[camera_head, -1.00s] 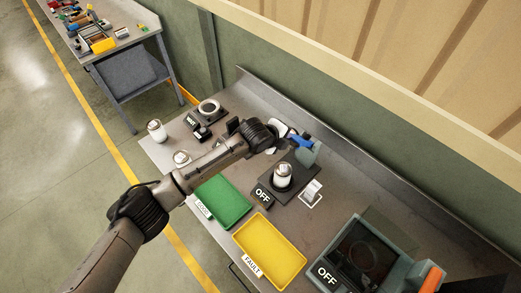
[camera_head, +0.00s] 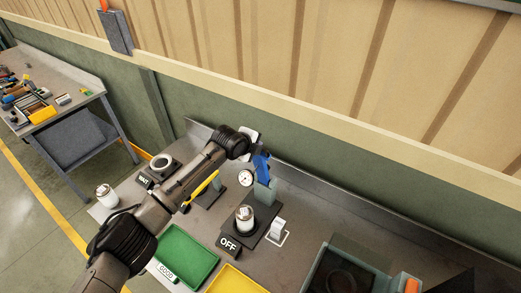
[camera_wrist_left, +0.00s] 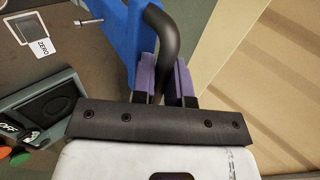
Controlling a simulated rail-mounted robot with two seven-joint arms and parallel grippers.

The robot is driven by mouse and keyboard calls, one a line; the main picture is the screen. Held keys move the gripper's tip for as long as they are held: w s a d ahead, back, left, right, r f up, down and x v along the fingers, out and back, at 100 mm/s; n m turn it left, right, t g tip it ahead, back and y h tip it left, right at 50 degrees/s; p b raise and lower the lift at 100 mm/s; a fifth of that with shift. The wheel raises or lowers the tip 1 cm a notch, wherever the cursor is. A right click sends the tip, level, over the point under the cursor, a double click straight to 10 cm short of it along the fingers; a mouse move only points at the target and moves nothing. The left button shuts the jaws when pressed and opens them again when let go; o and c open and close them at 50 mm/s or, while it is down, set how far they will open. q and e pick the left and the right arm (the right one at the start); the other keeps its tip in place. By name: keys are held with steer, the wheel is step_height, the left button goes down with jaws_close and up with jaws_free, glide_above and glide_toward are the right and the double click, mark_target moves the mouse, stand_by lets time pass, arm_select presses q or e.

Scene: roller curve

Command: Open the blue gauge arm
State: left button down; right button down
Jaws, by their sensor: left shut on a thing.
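The blue gauge arm (camera_head: 262,166) stands steeply tilted on its grey-green post (camera_head: 264,193), behind a white canister (camera_head: 244,219) on a dark base. A round white dial (camera_head: 245,178) shows to its left. My left gripper (camera_head: 258,150) is at the upper end of the blue arm. In the left wrist view, its purple fingers (camera_wrist_left: 164,82) are shut on a dark curved handle (camera_wrist_left: 166,34) beside the blue arm (camera_wrist_left: 116,40). My right gripper is not in view.
A green tray (camera_head: 188,257) and a yellow tray (camera_head: 234,281) lie at the front. An OFF sign (camera_head: 229,245) stands before the dark base. A screened box (camera_head: 345,272) is at the right. The wall (camera_head: 330,158) rises close behind the bench. A white canister (camera_head: 105,195) stands left.

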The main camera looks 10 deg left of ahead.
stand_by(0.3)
arm_select(q)
steer(key=c, duration=1.2)
jaws_free()
steer(key=shift+f, duration=0.1)
steer(key=shift+o, duration=0.3)
steer(key=shift+f, duration=0.1)
steer(key=shift+a+f, duration=0.1)
steer(key=b+v, duration=0.2)
steer(key=v, duration=1.2)
steer(key=shift+w+r+b, duration=0.15)
steer(key=shift+r+b, duration=0.25)
steer(key=shift+r, duration=0.1)
